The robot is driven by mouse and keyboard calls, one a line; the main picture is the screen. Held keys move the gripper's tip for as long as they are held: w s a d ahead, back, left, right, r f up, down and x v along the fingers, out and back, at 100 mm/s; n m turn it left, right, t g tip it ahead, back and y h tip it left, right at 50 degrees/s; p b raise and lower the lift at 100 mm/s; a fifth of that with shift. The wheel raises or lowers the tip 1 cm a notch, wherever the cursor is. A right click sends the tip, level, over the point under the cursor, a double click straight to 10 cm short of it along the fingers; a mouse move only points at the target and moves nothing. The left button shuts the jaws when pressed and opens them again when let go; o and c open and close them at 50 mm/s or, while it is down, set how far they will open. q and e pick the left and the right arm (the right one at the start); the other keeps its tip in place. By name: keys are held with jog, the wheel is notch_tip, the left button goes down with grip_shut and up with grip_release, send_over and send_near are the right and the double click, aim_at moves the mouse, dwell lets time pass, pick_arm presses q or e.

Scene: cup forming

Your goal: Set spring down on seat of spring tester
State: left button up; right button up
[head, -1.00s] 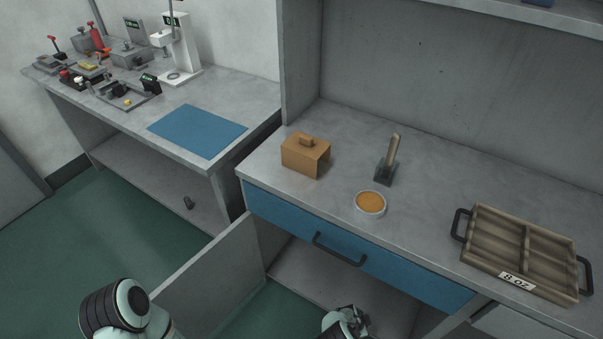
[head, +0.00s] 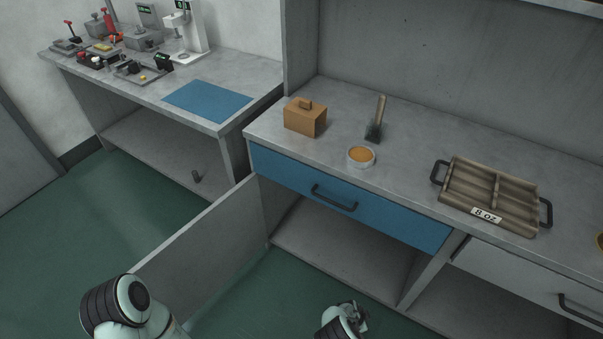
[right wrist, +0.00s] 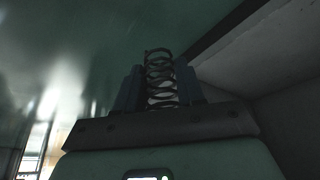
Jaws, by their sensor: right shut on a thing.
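A dark coil spring (right wrist: 160,75) stands between the fingers of my right gripper (right wrist: 161,88) in the right wrist view. The gripper is shut on it. In the head view the right gripper (head: 355,314) is low at the bottom edge, in front of the open cabinet; the spring is not clear there. A white upright stand (head: 190,38), which looks like the spring tester, is on the far left bench, well away from the gripper.
An open cabinet door (head: 200,240) juts out between my arms. A blue mat (head: 208,100) lies on the left bench. The right counter holds a tan box (head: 304,121), a brush (head: 375,125), a round container (head: 361,156) and a tray (head: 470,195). Green floor is clear at left.

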jog(key=w+a+r+n+t, duration=0.1)
jog(key=w+r+n, duration=0.35)
jog(key=r, duration=0.85)
jog(key=w+a+r+n+t, duration=0.1)
jog(key=w+r, duration=0.7)
jog(key=r, duration=0.6)
pick_arm(q)
jog(key=s+d+r+g+p, duration=0.1)
jog(key=s+r+p, duration=0.1)
jog(key=r+p, duration=0.6)
jog(key=s+d+r+g+p, duration=0.1)
jog(key=s+r+p, duration=0.2)
jog(key=r+p, duration=0.6)
jog(key=shift+d+m+g+h, duration=0.25)
jog(key=shift+m+g+h, duration=0.05)
jog(key=shift+h, duration=0.1)
pick_arm(e)
jog(key=s+a+r+n+y, duration=0.1)
jog(key=s+r+n, duration=0.2)
jog(key=r, duration=0.7)
jog(key=s+a+r+n+t+y, duration=0.1)
jog(key=s+r+n, duration=0.2)
jog(key=r, duration=0.8)
jog(key=s+a+r+n+y, duration=0.1)
jog(key=s+r+n+y, duration=0.1)
jog(key=r, duration=0.8)
jog(key=shift+s+r+n, duration=0.35)
jog(key=shift+s+n, duration=0.35)
jog(key=shift+n, duration=0.15)
jog(key=shift+s, duration=0.1)
